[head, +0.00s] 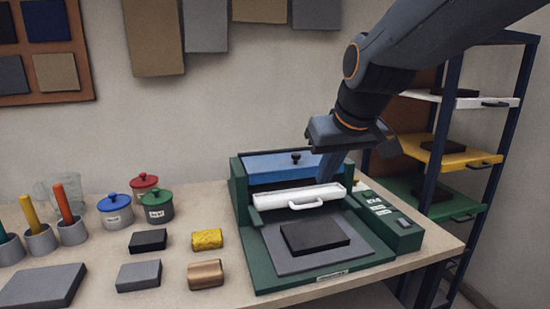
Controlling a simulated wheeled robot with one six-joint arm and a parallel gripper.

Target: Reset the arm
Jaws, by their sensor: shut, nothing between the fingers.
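My gripper (328,165) points down from my dark arm, which reaches in from the upper right. It is shut and empty, in front of or over the back right of the green press machine (240,205). The machine has a blue lid (275,169) with a black knob and a white bar (275,199) with a handle across its front. A dark block (314,237) lies on the grey plate (282,262) of the machine. I cannot tell whether the fingertips touch the machine, as their ends are close to the white bar.
The table (100,270) holds lidded jars (117,210), tool cups (40,240), dark and grey blocks (139,275), a yellow roller (207,239) and a brown roller (206,274). A shelf rack (440,150) with white, yellow and green trays stands at right. Swatches hang on the wall behind.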

